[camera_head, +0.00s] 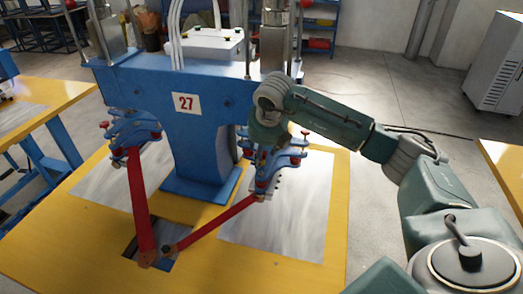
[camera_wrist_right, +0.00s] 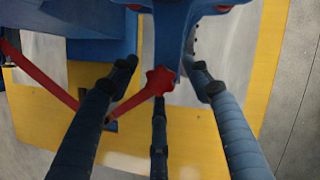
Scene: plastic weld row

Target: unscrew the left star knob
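A blue machine labelled 27 (camera_head: 187,103) carries a blue clamp on each side, the left clamp (camera_head: 135,127) and the right clamp (camera_head: 287,157), both with red star knobs. My right gripper (camera_head: 262,160) reaches down at the right clamp and hides part of it. In the right wrist view, a red star knob (camera_wrist_right: 160,80) sits at the end of a blue arm, between the spread dark fingers of my right gripper (camera_wrist_right: 160,84). The fingers are open around the knob with gaps at the sides. The frames do not show which knob is called left. My left gripper is not in view.
Long red bars (camera_head: 141,200) run from the clamps to a low joint on the yellow table (camera_head: 70,250). Grey metal plates (camera_head: 285,225) lie on the table. The machine's blue column (camera_head: 195,150) stands left of my right gripper. The table's right front is clear.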

